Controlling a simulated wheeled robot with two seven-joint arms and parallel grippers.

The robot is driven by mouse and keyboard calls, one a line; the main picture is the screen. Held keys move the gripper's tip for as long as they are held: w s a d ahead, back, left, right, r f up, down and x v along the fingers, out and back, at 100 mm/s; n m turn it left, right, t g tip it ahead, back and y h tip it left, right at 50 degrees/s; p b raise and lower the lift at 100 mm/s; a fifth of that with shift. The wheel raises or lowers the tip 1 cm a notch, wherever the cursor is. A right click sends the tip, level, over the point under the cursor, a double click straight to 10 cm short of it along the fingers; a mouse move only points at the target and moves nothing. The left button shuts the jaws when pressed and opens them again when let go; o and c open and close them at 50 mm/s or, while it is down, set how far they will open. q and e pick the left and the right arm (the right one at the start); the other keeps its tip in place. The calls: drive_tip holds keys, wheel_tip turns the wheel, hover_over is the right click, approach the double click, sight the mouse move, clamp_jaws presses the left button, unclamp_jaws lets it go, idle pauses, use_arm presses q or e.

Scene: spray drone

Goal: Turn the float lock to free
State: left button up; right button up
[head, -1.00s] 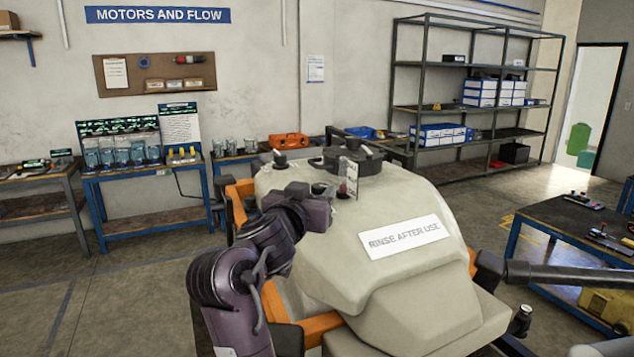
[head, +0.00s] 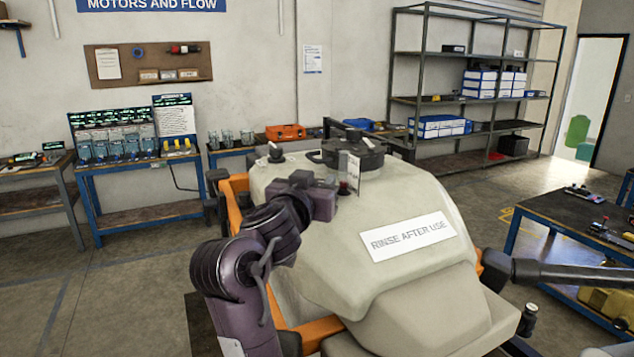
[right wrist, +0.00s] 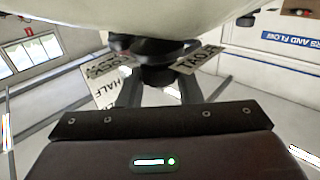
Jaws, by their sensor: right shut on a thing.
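The float lock is a small dark knob (right wrist: 160,75) on top of the cream tank (head: 350,220). In the head view, a pale card (head: 352,172) stands beside a dark and red knob (head: 344,188). My right gripper (right wrist: 159,92) comes in from the left, low over the tank. Its two fingers are shut on the knob, one on each side. Which card the knob points to cannot be told. My left gripper is not in view.
A black round lid (head: 350,152) and another small knob (head: 275,152) sit on the tank behind my gripper. An orange frame (head: 237,190) borders the tank. A dark boom (head: 570,273) sticks out right, near a workbench (head: 570,215). Open floor lies left.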

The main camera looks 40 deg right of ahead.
drive_tip(key=shift+t, duration=0.3)
drive_tip(key=shift+n+t+y, duration=0.4)
drive_tip(key=shift+n, duration=0.1)
drive_tip(key=shift+s+d+f+n+t+y, duration=0.1)
drive_tip(key=shift+s+d+n+t+y, duration=0.05)
drive_tip(key=shift+n+t+y, duration=0.95)
drive_tip(key=shift+f+n+t+y+b, duration=0.1)
drive_tip(key=shift+n+t+y+b, duration=0.45)
drive_tip(key=shift+n+t+y, duration=0.35)
drive_tip(key=n+t+y+b, duration=0.1)
drive_tip(key=y+b, duration=0.1)
drive_tip(key=b, duration=0.2)
drive_tip(key=n+t+y+b, duration=0.2)
drive_tip(key=y+b, duration=0.1)
drive_tip(key=b, duration=0.1)
drive_tip(key=shift+f+n, duration=0.1)
drive_tip(key=shift+n, duration=0.2)
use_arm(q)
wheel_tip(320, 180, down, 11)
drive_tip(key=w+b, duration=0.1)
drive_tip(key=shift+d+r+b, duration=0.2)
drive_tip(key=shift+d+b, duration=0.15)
use_arm(e)
drive_tip(key=shift+d+r+n+t+y, duration=0.1)
drive_tip(key=shift+r+n+t+y, duration=0.15)
drive_tip(key=shift+y, duration=0.25)
